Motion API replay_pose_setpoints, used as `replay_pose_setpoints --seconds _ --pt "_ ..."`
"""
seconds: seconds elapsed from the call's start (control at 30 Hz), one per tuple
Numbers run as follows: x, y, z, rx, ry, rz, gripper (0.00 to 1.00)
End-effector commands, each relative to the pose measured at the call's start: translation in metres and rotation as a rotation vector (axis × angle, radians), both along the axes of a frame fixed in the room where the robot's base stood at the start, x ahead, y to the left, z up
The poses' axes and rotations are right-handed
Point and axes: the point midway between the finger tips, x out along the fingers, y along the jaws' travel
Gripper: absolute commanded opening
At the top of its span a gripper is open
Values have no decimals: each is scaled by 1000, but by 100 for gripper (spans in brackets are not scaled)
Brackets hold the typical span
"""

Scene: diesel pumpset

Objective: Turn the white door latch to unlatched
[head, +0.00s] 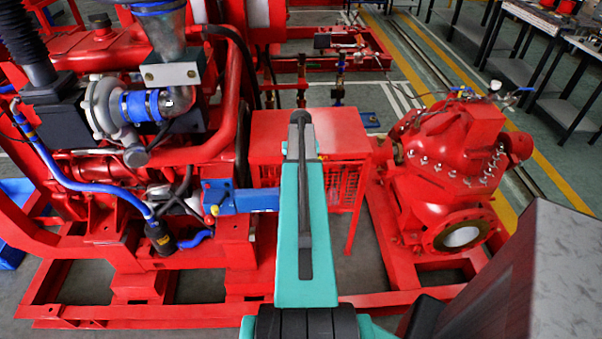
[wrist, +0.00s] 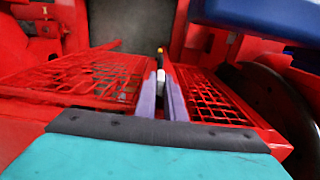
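In the wrist view, the white door latch (wrist: 160,75) is a small pale piece at the seam between two red mesh doors. A black and yellow tip (wrist: 160,54) shows just beyond it. My gripper (wrist: 161,82) has its two lavender fingers one on each side of the latch, with a narrow gap between them. I cannot tell whether the fingers touch the latch. The left mesh door (wrist: 85,78) and the right mesh door (wrist: 215,97) both show. In the head view my teal arm hides the gripper and the latch.
The red cabinet (head: 265,130) with mesh sides stands beyond my arm. A red engine with blue hoses (head: 50,165) is at left. A red pump (head: 450,155) is at right. A dark blue part (wrist: 265,18) overhangs at upper right in the wrist view.

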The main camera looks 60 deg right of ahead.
Motion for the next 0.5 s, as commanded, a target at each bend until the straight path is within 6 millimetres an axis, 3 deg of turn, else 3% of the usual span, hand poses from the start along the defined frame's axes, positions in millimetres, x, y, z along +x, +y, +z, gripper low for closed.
replay_pose_setpoints --seconds 0.5 --pt "4 3 0 -61 72 4 0"
